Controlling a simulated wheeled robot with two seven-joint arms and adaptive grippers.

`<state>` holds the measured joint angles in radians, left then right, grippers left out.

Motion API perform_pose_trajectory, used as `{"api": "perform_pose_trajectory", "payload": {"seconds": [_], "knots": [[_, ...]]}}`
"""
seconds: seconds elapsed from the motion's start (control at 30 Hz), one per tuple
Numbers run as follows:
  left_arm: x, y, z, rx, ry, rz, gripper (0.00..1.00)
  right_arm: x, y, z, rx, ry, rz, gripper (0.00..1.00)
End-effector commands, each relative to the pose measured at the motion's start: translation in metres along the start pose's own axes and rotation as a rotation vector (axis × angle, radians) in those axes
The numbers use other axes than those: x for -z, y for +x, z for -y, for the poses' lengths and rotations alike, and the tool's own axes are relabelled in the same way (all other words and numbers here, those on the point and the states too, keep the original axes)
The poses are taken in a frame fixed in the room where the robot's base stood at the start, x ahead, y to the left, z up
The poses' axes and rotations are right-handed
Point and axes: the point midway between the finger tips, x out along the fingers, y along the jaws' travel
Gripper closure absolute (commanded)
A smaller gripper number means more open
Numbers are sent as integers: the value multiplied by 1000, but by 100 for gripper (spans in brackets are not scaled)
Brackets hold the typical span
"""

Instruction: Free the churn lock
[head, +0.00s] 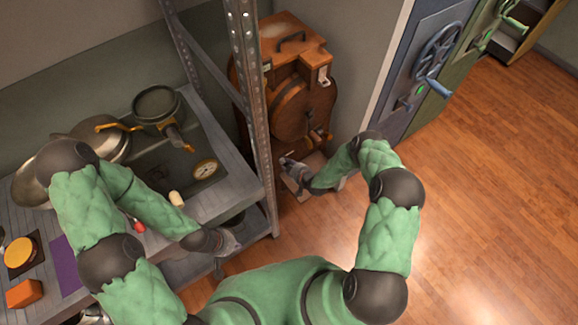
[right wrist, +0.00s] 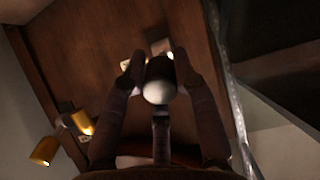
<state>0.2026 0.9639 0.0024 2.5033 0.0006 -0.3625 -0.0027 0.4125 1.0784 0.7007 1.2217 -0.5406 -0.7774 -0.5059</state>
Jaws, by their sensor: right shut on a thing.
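The churn (head: 285,50) is a wooden box with a round wooden disc on its front, a dark top handle and a pale metal latch piece (head: 323,75) at its upper right corner. My right gripper (head: 289,167) is low in front of the churn. In the right wrist view, its fingers (right wrist: 158,80) are shut on a round knob (right wrist: 157,92), dark above and pale below. Brown wood fills the space behind the knob. I cannot tell which part is the lock. My left gripper (head: 228,243) is by the workbench's front edge, its fingers too small to read.
A metal shelf post (head: 252,110) stands just left of the churn. The workbench (head: 225,190) carries a pan, a gauge (head: 205,170) and metal bowls. A blue door with a handwheel (head: 438,50) is at right. The wooden floor (head: 480,200) is clear.

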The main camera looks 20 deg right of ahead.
Motion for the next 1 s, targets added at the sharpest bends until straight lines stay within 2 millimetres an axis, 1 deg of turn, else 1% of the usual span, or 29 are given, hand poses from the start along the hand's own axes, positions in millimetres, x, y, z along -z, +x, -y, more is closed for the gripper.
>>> {"api": "perform_pose_trajectory", "payload": {"seconds": [0.03,0.07,0.1,0.13,0.43,0.57,0.67,0.77,1.0], "knots": [[0,0,0,0,0,0,100,-7,-1,5,7,7,13,100],[0,0,0,0,0,0,100,-7,-1,5,7,7,13,65],[0,0,0,0,0,0,100,-7,-1,5,7,6,13,54],[0,0,0,0,0,0,100,-6,-1,5,7,6,12,47],[0,0,0,0,0,0,100,-3,-1,2,3,3,5,47],[0,0,0,0,0,0,100,-2,-5,1,2,3,4,47],[0,0,0,0,0,0,100,-2,-14,1,2,3,4,47],[0,0,0,0,0,0,100,-2,-28,1,2,4,5,47],[0,0,0,0,0,0,100,-2,-69,1,1,5,5,47]]}}
